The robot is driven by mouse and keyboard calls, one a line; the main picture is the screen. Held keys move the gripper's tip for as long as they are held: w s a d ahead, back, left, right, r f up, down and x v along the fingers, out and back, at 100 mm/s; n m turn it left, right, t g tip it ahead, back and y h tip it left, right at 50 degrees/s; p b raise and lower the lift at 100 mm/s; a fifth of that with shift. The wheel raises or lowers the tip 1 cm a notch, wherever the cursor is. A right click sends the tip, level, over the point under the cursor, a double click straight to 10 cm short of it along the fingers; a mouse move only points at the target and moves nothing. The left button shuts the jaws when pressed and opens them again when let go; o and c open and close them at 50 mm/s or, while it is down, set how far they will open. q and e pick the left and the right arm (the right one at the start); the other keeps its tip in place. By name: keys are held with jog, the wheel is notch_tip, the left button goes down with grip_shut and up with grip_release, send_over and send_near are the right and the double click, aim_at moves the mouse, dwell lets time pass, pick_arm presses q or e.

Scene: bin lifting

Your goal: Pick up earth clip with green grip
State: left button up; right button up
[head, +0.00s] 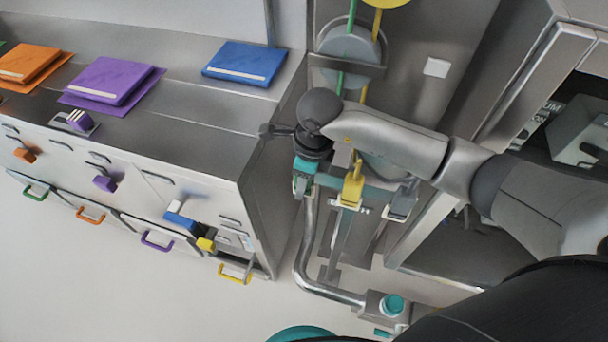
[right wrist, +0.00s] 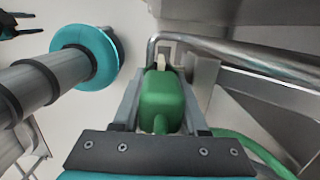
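The green grip of the earth clip (right wrist: 162,100) fills the gap between the fingers of my right gripper (right wrist: 161,92) in the right wrist view. Both fingers lie along its sides with no gap visible, so the gripper looks shut on it. The clip's far end is mostly hidden behind the grip. In the head view my right gripper (head: 302,186) points down beside a bent steel pipe, and I cannot make out the green grip there. A dark two-pronged end at the top left of the right wrist view looks like my left gripper (right wrist: 34,24), prongs apart.
A yellow-gripped clip (head: 352,188) hangs just right of my right gripper on the rack. The bent pipe (head: 308,245) runs down close by. A steel cabinet (head: 215,150) with coloured drawer handles stands left; a metal frame (head: 535,85) stands right. The floor (head: 130,285) at lower left is clear.

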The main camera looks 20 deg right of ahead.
grip_shut()
pick_arm(q)
jog(key=shift+w+a, duration=0.1)
